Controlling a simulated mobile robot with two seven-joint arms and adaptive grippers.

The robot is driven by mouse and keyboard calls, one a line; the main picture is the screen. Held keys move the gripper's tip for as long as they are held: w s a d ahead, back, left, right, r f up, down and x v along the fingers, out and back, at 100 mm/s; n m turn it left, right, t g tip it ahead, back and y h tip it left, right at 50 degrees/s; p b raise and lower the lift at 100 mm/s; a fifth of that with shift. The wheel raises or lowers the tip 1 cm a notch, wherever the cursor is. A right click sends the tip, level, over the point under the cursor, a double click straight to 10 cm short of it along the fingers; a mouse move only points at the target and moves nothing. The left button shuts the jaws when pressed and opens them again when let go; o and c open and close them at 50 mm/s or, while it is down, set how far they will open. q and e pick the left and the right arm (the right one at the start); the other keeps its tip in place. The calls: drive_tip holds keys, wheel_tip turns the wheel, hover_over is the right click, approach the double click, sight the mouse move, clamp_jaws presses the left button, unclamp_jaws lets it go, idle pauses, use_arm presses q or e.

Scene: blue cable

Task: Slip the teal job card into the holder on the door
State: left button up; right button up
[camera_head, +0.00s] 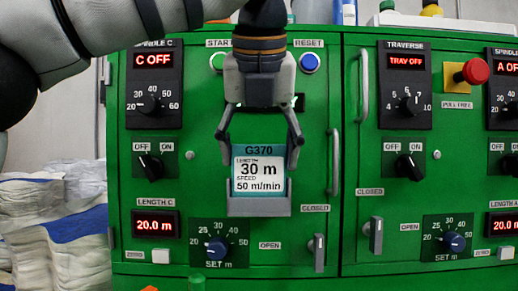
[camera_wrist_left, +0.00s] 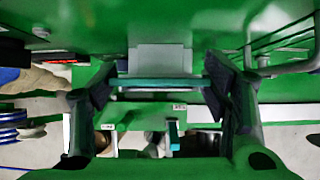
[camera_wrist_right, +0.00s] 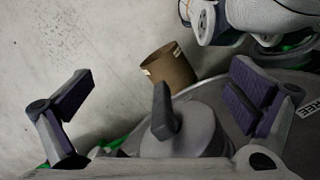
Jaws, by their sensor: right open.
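The teal job card (camera_head: 259,152), reading G370, 30 m and 50 m/min, stands upright at the grey holder (camera_head: 259,208) on the green door. Its lower edge is behind the holder's front lip; how deep it sits I cannot tell. My left gripper (camera_head: 261,157) comes down from above, its fingers at the card's two side edges. In the left wrist view the card's teal top edge (camera_wrist_left: 160,83) spans between the two finger pads, which appear to touch it. My right gripper (camera_wrist_right: 162,90) is open and empty, seen only in the right wrist view.
Dials, displays and switches surround the holder, with a knob (camera_head: 217,248) below it. A door handle (camera_head: 334,162) and a latch (camera_head: 319,252) stand to its right. In the right wrist view, a brown tube (camera_wrist_right: 170,67) and a grey lever (camera_wrist_right: 165,112) lie beyond the fingers.

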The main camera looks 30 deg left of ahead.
use_arm(q)
drive_tip(key=o, duration=0.3)
drive_tip(key=shift+o, duration=0.2)
drive_tip(key=shift+r, duration=0.1)
drive_tip(key=v, duration=0.7)
drive_tip(key=shift+s, duration=0.2)
drive_tip(key=shift+d+r, duration=0.1)
